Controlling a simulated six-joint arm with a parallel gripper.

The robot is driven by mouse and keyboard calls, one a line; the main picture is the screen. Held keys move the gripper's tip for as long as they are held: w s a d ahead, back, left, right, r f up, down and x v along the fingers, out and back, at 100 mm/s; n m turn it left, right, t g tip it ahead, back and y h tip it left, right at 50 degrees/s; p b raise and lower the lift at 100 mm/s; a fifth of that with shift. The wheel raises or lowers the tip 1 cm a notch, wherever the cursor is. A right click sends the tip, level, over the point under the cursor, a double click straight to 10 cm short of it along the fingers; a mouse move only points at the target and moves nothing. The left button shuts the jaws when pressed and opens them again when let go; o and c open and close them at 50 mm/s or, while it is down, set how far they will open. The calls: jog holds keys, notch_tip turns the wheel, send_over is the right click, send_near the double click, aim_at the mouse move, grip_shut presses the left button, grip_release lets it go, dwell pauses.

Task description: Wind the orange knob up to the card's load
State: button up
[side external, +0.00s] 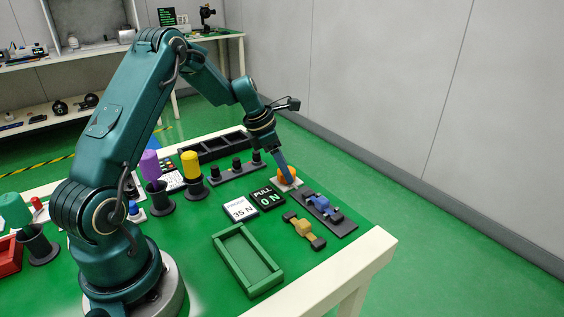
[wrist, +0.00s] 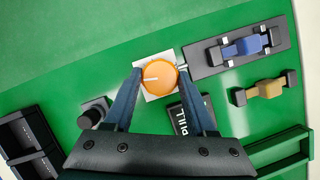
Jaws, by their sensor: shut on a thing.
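The orange knob (wrist: 158,77) sits on a white square plate and shows a white pointer line toward the left in the wrist view. My gripper (wrist: 157,80) is around the knob, one blue finger on each side. In the side view my gripper (side external: 288,181) reaches down onto the knob (side external: 287,173). The black display (side external: 267,197) reads "PULL 0 N" in the side view; in the wrist view it is partly hidden by a finger. The white card (side external: 240,208) beside it reads 35 N.
A blue part in a dark fixture (side external: 323,208) and a tan part (side external: 304,230) lie right of the display. A green tray (side external: 247,260) is at the front. Black knobs on a strip (side external: 236,168), a dark compartment tray (side external: 213,147) and purple (side external: 150,164) and yellow (side external: 191,164) cylinders stand farther left.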

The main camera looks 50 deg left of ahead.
jog(key=m+h, duration=0.1)
jog(key=m, duration=0.1)
jog(key=m+g, duration=0.1)
jog(key=m, duration=0.2)
jog(key=shift+w+a+m+h, duration=0.15)
jog(key=shift+m+h, duration=0.15)
jog(key=shift+h, duration=0.1)
jog(key=m+g, duration=0.1)
jog(key=m, duration=0.2)
jog(key=shift+w+h, duration=0.1)
jog(key=shift+h, duration=0.2)
jog(key=shift+w+m+g, duration=0.1)
jog(key=shift+m+g, duration=0.2)
jog(key=shift+m, duration=0.3)
jog(key=shift+w+m, duration=0.1)
jog(key=shift+m, duration=0.3)
jog(key=shift+s+m+g, duration=0.2)
jog(key=shift+m+g, duration=0.1)
jog(key=shift+m, duration=0.2)
jog(key=o, duration=1.4)
jog(key=shift+r+n, duration=0.1)
jog(key=shift+n, duration=0.5)
jog(key=shift+n, duration=0.4)
